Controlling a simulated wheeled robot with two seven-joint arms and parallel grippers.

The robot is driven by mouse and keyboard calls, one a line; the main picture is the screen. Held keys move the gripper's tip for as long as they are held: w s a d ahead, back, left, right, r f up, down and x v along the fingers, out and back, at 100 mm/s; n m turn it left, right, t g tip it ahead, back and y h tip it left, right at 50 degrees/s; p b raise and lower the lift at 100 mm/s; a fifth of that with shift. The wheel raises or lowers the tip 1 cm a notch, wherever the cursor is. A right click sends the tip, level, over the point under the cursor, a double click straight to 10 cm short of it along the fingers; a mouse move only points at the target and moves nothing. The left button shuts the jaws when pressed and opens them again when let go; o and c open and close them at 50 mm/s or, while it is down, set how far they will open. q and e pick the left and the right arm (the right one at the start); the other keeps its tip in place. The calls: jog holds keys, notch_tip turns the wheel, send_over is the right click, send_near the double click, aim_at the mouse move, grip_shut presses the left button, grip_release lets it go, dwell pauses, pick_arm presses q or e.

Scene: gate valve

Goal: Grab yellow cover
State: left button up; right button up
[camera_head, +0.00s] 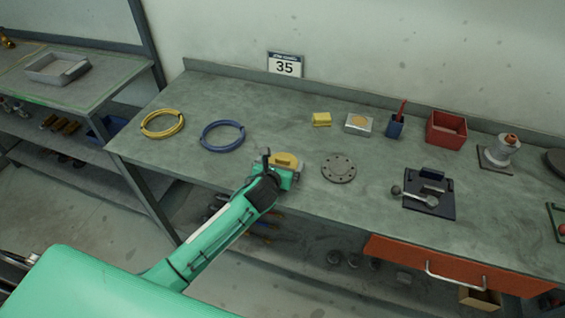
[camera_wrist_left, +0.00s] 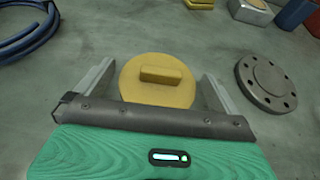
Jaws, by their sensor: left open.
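The yellow cover (camera_wrist_left: 158,80) is a round disc with a raised bar-shaped handle on top. It lies on the workbench (camera_head: 250,95). In the head view the yellow cover (camera_head: 286,159) shows just beyond my left gripper (camera_head: 287,165). In the left wrist view my left gripper (camera_wrist_left: 157,88) is open, with one finger on each side of the cover. The near edge of the cover is hidden behind the gripper body. I cannot tell whether the fingers touch it. My right gripper is in neither view.
A grey flange (camera_head: 338,168) lies right of the gripper, and a blue cable coil (camera_head: 222,136) lies to its left. A yellow coil (camera_head: 162,124), yellow block (camera_head: 321,119), red bin (camera_head: 446,129) and black tray (camera_head: 429,203) are also on the bench.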

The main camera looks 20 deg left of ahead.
pick_arm(q)
jog(key=c, duration=0.7)
jog(key=shift+c, duration=0.2)
jog(key=shift+r, duration=0.15)
